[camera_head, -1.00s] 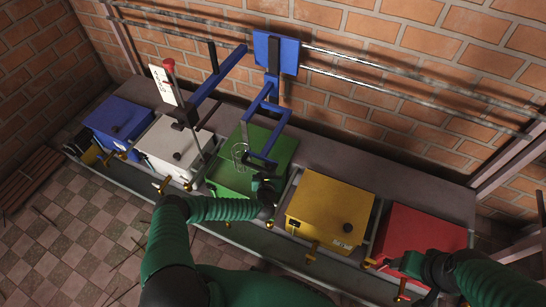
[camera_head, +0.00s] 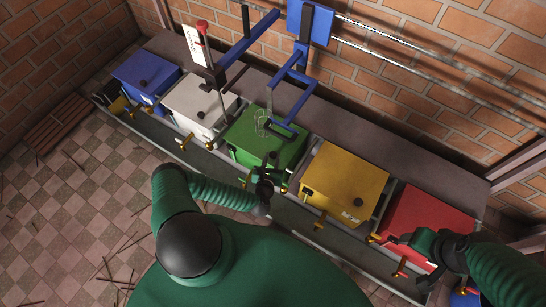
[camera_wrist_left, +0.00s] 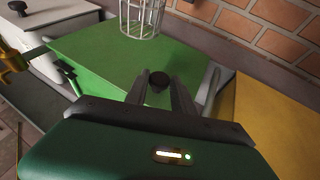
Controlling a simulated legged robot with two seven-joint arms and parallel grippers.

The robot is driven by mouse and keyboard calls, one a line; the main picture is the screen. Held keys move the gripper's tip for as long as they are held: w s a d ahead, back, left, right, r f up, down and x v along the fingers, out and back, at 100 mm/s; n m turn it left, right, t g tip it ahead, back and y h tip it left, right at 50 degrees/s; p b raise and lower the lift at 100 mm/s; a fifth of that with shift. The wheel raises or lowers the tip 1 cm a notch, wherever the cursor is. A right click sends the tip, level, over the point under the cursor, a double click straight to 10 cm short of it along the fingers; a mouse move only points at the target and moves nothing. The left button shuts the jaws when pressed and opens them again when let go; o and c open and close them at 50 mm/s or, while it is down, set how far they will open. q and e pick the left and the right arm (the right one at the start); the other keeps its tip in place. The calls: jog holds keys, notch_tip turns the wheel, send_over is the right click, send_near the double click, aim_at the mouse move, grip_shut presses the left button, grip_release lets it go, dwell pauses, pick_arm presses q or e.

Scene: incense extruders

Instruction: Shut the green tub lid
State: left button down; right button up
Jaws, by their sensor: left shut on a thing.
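The green tub lid (camera_head: 254,148) lies roughly flat on the green tub, in the middle of the row. It fills the middle of the left wrist view (camera_wrist_left: 105,55). My left gripper (camera_head: 270,166) is at the lid's front edge, shut on its dark round knob (camera_wrist_left: 160,80), which shows between the fingers in the left wrist view. I cannot tell whether a gap remains under the lid. My right gripper (camera_head: 408,239) is by the front of the red tub, and its fingers are too unclear to read.
A wire cage (camera_head: 262,124) hangs or stands over the green lid, under a blue frame (camera_head: 292,85). White (camera_head: 205,105) and blue (camera_head: 146,75) tubs are left; yellow (camera_head: 343,180) and red (camera_head: 432,220) tubs are right. Brass taps line the front.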

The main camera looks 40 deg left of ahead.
pick_arm(q)
jog(key=c, duration=1.4)
grip_release()
jog(key=shift+s+f, duration=0.2)
jog(key=shift+s, duration=0.05)
jog(key=o, duration=0.3)
jog(key=shift+r, duration=0.15)
jog(key=shift+o, duration=0.2)
jog(key=shift+s+d+r, duration=0.15)
jog(key=shift+s+r, duration=0.05)
jog(key=p+v, duration=0.4)
jog(key=v, duration=1.2)
jog(key=shift+p, duration=0.4)
jog(key=shift+s, duration=0.1)
